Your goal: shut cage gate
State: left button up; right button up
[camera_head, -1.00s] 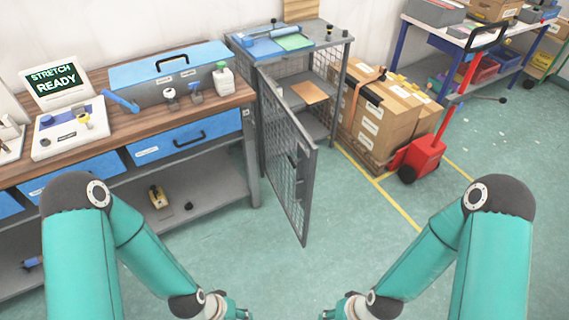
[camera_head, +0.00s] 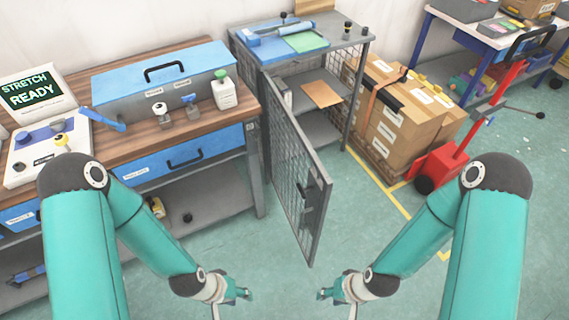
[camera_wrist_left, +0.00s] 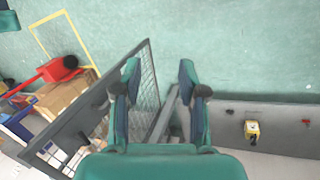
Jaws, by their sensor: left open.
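The cage (camera_head: 354,100) is a grey mesh cabinet between the workbench and the boxes. Its gate (camera_head: 297,175) is a grey mesh panel that stands wide open, swung out toward me, with a dark latch on its free edge. The gate also shows in the left wrist view (camera_wrist_left: 147,85). My left gripper (camera_head: 248,294) is in front of the gate and to its left, apart from it in the head view. In the left wrist view its fingers (camera_wrist_left: 158,78) are spread with nothing held between them. My right gripper (camera_head: 322,294) is low, right of the gate; its finger opening is unclear.
The workbench (camera_head: 190,131) with blue drawers and a lower shelf (camera_head: 215,192) stands left of the cage. A brown sheet (camera_head: 321,95) lies inside the cage. Floor before the gate is clear.

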aim_at(315, 204)
jog(key=u, duration=0.05)
jog(key=i, duration=0.25)
jog(key=z, duration=0.15)
jog(key=k, duration=1.3)
jog(key=u, duration=0.45)
jog(key=i, duration=1.7)
jog(key=z, duration=0.2)
